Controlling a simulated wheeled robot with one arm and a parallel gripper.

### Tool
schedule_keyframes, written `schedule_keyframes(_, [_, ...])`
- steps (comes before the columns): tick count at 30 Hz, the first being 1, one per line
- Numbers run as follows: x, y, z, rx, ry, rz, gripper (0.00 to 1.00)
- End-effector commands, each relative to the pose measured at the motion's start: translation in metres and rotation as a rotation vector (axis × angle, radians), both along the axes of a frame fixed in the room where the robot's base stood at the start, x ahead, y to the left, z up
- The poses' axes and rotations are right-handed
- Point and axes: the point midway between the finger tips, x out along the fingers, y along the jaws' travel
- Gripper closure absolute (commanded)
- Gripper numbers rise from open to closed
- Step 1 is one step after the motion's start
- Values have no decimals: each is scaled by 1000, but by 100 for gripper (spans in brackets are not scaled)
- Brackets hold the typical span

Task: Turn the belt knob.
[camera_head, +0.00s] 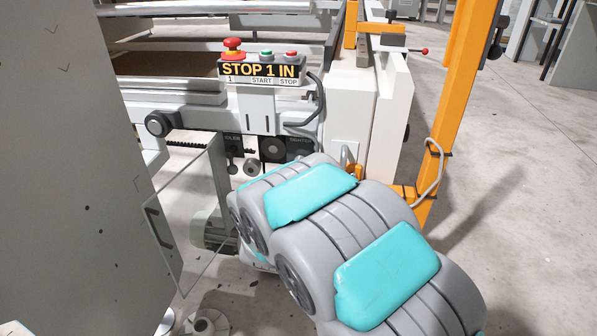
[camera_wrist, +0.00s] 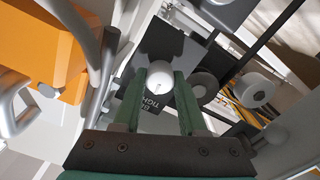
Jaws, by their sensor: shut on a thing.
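The belt knob (camera_wrist: 156,76) is a pale, rounded knob in the wrist view, in front of a dark plate (camera_wrist: 178,48) with white lettering. My gripper (camera_wrist: 158,88) has its two green fingers on either side of the knob, shut on it. In the head view, my grey and turquoise arm reaches down to the machine and hides my gripper and the knob.
A dark round wheel (camera_head: 272,150) sits left of the plate. Above is a control box (camera_head: 262,74) with red and green buttons. A clear hinged panel (camera_head: 188,215) stands left of my arm. An orange post (camera_head: 455,90) rises at right; open floor lies beyond it.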

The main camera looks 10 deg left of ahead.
Motion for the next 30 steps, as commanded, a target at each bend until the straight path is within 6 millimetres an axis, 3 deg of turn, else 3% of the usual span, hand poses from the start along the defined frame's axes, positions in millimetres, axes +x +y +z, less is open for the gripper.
schedule_keyframes(30, [0,-1,-2,951,57,-2,100])
